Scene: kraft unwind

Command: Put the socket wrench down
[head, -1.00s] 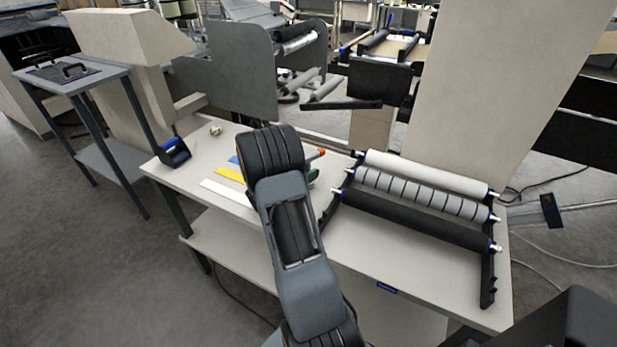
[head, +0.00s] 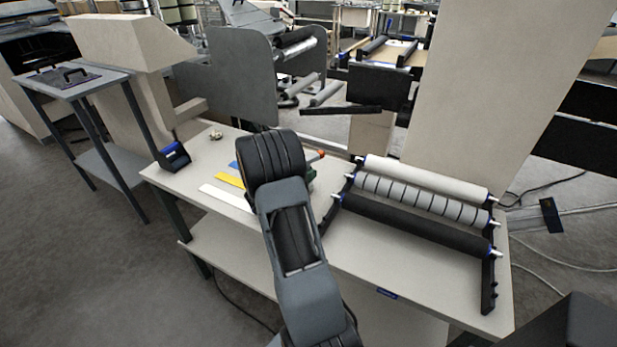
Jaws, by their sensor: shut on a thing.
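The socket wrench cannot be made out in the head view. My own arm stands in front of the middle of the workbench (head: 225,225), and its dark rounded joint covers the place where my gripper would show. My gripper is hidden behind it, so neither its fingers nor anything in them can be seen. A small thing with an orange-red tip (head: 321,153) and a greenish part shows just right of the arm; I cannot tell what it is.
A blue and black dispenser (head: 174,158) stands at the bench's left end, near a small brassy object (head: 215,134). A yellow strip (head: 229,180) and a white strip (head: 226,197) lie left of my arm. A roller rack (head: 487,285) fills the right side. Bare bench shows in front.

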